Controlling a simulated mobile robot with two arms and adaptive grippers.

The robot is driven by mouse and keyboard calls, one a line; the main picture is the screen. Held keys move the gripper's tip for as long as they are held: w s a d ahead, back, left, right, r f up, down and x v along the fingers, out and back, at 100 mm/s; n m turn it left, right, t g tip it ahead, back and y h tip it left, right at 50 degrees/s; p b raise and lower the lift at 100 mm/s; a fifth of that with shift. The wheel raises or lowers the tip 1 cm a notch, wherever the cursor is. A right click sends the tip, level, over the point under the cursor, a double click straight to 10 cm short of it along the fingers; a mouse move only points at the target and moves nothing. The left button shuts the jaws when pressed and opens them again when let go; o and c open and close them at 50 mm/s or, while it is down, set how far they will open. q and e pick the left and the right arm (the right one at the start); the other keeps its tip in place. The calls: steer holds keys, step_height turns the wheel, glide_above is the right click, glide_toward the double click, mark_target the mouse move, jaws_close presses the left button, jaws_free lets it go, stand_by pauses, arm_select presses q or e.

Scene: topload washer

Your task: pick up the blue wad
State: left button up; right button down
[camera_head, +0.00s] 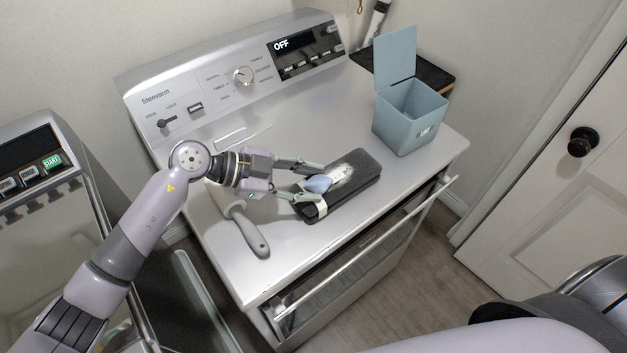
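The blue wad (318,184) is a small pale-blue lump. It sits on the left part of a dark grey rectangular piece (366,187) with a whitish fuzzy patch, lying on top of the silver machine. My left gripper (319,181) is open, with one finger on the far side of the wad and the other on the near side. I cannot tell whether either finger touches it. My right gripper is not in view; what seems to be part of my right arm shows at the lower right.
A grey-handled tool (249,232) lies left of the wad, under my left wrist. A blue box (402,125) with its lid raised stands at the back right. The control panel (235,75) rises behind. The machine's front right top is clear.

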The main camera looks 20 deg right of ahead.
arm_select(q)
steer(key=shift+a+f, duration=0.1)
steer(key=shift+f, duration=0.2)
steer(key=shift+c, duration=0.5)
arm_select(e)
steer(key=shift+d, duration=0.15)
arm_select(q)
steer(key=shift+c, duration=1.3)
steer(key=shift+f, duration=0.1)
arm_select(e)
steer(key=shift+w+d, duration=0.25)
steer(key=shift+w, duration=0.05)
